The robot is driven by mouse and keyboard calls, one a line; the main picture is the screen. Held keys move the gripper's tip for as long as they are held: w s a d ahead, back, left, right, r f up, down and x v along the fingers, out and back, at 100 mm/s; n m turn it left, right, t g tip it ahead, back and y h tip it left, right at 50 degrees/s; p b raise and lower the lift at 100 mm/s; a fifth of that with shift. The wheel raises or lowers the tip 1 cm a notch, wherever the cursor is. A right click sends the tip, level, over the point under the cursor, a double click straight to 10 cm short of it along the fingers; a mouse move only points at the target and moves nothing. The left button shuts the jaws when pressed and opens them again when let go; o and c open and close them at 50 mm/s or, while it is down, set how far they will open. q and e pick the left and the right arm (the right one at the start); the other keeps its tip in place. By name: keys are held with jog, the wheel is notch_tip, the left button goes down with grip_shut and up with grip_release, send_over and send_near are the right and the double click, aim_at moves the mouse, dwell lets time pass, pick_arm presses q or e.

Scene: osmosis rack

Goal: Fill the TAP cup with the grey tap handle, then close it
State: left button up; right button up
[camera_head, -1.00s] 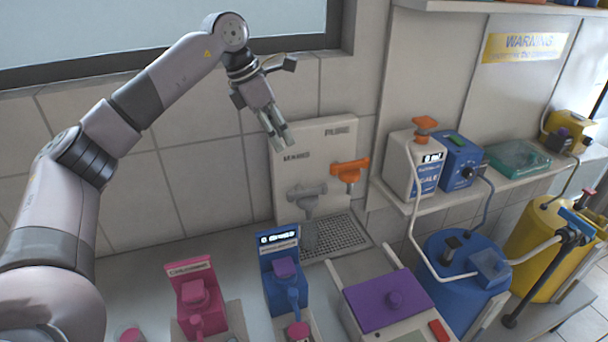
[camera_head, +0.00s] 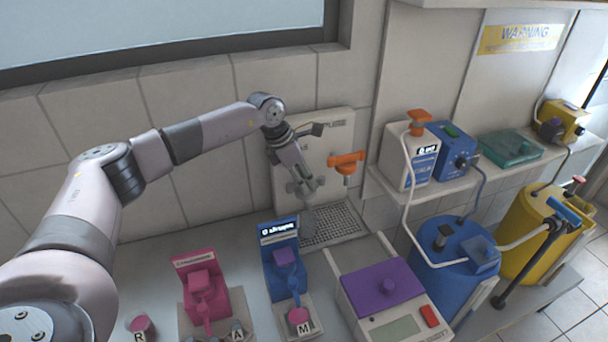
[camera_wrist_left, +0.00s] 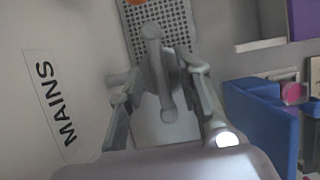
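The grey tap handle (camera_head: 310,186) is on the white wall panel labelled MAINS, left of an orange handle (camera_head: 347,162). My left gripper (camera_head: 303,188) is at the grey handle and partly covers it. In the left wrist view, the grey handle (camera_wrist_left: 166,85) lies between the two spread fingers (camera_wrist_left: 160,110); I cannot tell whether they touch it. A grey, see-through cup (camera_head: 309,220) stands below the tap on the perforated drain tray (camera_head: 340,225). Its label and water level cannot be made out. My right gripper is not in view.
A blue device (camera_head: 281,258) and a pink device (camera_head: 200,290) stand on the bench in front. A purple-lidded scale (camera_head: 383,289) is at right front. A shelf with dosing devices (camera_head: 410,158) is to the right, above a blue drum (camera_head: 450,262).

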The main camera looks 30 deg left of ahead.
pick_arm(q)
jog(key=shift+f, duration=0.2)
jog(key=shift+c, duration=0.2)
grip_shut()
